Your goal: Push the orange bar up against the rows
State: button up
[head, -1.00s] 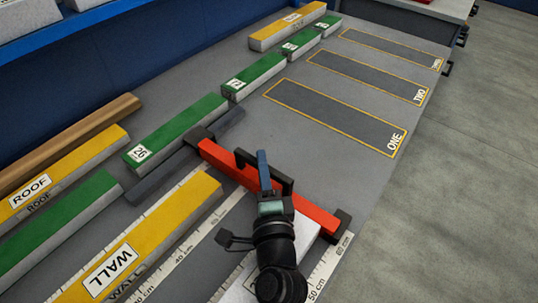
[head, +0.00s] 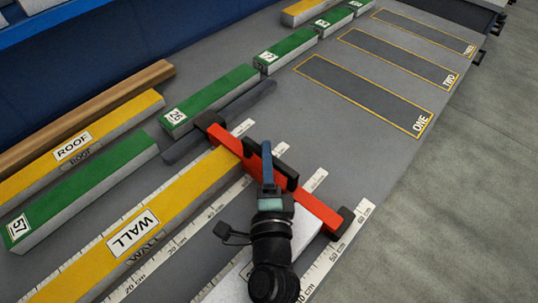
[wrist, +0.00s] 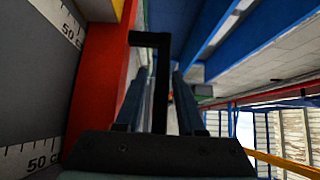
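The orange bar (head: 316,207), red-orange with black ends, lies across the rows. Its far-left end is beside a dark grey rail (head: 190,147). The yellow WALL strip (head: 188,192) ends at the bar's near side, touching or almost touching. A white strip (head: 232,284) reaches towards the bar's right half; my arm partly hides it, and its contact is unclear. My gripper (head: 267,163) is at the bar's black handle (head: 283,172). In the wrist view, its two fingers (wrist: 158,95) stand on either side of the handle, with narrow gaps showing. The bar's red side (wrist: 97,85) is to their left.
White rulers (head: 337,250) run beside the rows. Green blocks (head: 208,98), a yellow ROOF strip (head: 80,155) and a brown strip (head: 85,115) lie left. Beyond the bar are clear table and outlined spaces, including ONE (head: 365,93). The table's right edge borders open floor.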

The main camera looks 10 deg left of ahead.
jog(key=shift+o, duration=0.6)
jog(key=shift+r, duration=0.1)
jog(key=shift+d, duration=0.1)
jog(key=s+b, duration=0.1)
jog(key=s, duration=0.3)
jog(key=s+d+b, duration=0.1)
jog(key=s, duration=0.2)
jog(key=s+b, duration=0.1)
jog(key=s, duration=0.3)
jog(key=shift+s+d+b, duration=0.3)
jog(key=shift+d+b, duration=0.05)
jog(key=shift+b, duration=0.05)
jog(key=shift+s+d, duration=0.15)
jog(key=shift+s, duration=0.4)
